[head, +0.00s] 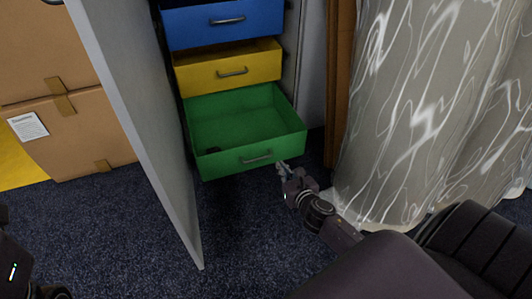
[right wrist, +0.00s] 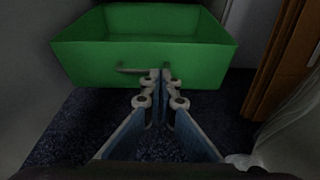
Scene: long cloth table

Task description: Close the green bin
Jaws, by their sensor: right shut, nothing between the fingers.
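The green bin (head: 228,163) is the lowest drawer of the cabinet and is pulled out, with its open inside showing. A small dark thing lies in its front left corner. A grey handle (head: 256,158) is on its front face. My right gripper (head: 282,168) is shut and empty, just in front of the bin's front at the right of the handle. In the right wrist view the green bin (right wrist: 95,65) fills the upper part, and the fingertips (right wrist: 161,75) overlap the right end of its handle; contact cannot be told. My left gripper cannot be made out; only a dark part of my left arm shows at the left edge.
Above are a yellow drawer (head: 200,74) and a blue drawer (head: 195,28). An open grey cabinet door (head: 145,120) stands left of the bin. Cardboard boxes (head: 90,135) are at the left. A pale patterned cloth (head: 400,110) hangs at the right. Dark carpet lies in front.

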